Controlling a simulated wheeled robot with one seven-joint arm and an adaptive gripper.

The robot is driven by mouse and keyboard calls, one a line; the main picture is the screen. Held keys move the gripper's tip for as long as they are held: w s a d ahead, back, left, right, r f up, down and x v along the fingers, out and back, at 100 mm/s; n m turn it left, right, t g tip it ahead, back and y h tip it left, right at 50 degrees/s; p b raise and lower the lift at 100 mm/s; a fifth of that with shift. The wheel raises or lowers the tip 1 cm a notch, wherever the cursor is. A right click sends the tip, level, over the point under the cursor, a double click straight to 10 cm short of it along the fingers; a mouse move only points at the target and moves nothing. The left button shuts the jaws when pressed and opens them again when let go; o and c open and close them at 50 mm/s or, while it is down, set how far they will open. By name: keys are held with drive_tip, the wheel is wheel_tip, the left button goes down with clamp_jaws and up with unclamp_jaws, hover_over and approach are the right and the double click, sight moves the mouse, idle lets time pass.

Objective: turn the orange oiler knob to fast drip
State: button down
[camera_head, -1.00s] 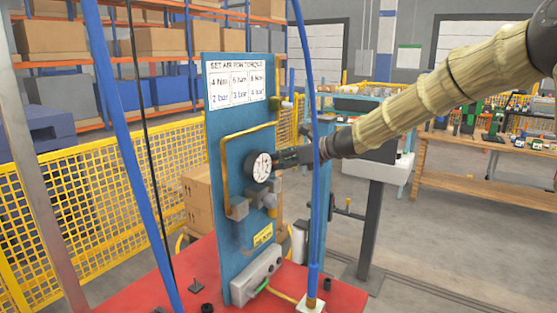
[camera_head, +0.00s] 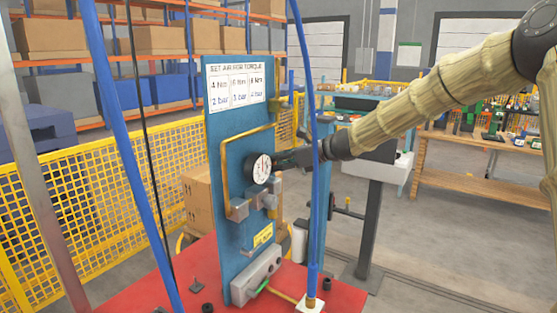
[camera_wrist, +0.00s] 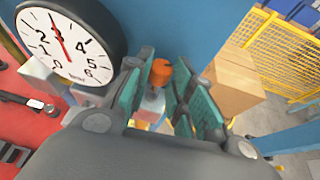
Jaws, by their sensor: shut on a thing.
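The orange oiler knob (camera_wrist: 160,72) shows in the wrist view between my two green-padded fingers, above a pale, partly hidden body. My gripper (camera_wrist: 163,68) is shut on the knob. In the head view my gripper (camera_head: 280,159) reaches in from the right to the blue panel (camera_head: 228,140), just right of the round gauge, and the knob cannot be made out there. The gauge (camera_head: 258,169) has a white face and a red needle. It also shows at the upper left of the wrist view (camera_wrist: 70,42), close beside my left finger.
A blue hose (camera_head: 316,200) rises upright in front of my gripper's wrist. A yellow pipe (camera_head: 225,165) and grey fittings (camera_head: 240,209) sit on the panel. A cardboard box (camera_wrist: 233,80) lies behind, to the right in the wrist view.

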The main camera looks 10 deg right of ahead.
drive_tip(key=shift+w+d+r+n+g+y+p, duration=0.15)
drive_tip(key=shift+n+g+y+p, duration=0.35)
drive_tip(key=shift+p, duration=0.8)
drive_tip(key=shift+w+r+n+g+y+p, duration=0.2)
drive_tip(key=shift+n+g+p, duration=0.45)
drive_tip(key=shift+p, duration=0.65)
drive_tip(key=shift+d+f+n+g+y+p, duration=0.1)
drive_tip(key=shift+n+g+y+p, duration=0.4)
drive_tip(key=shift+n+g+p, duration=0.45)
drive_tip(key=c, duration=1.5)
unclamp_jaws()
drive_tip(key=shift+c, duration=0.2)
drive_tip(key=shift+f, duration=0.15)
drive_tip(key=shift+d, duration=0.1)
drive_tip(key=v, duration=1.2)
drive_tip(key=shift+w, duration=0.1)
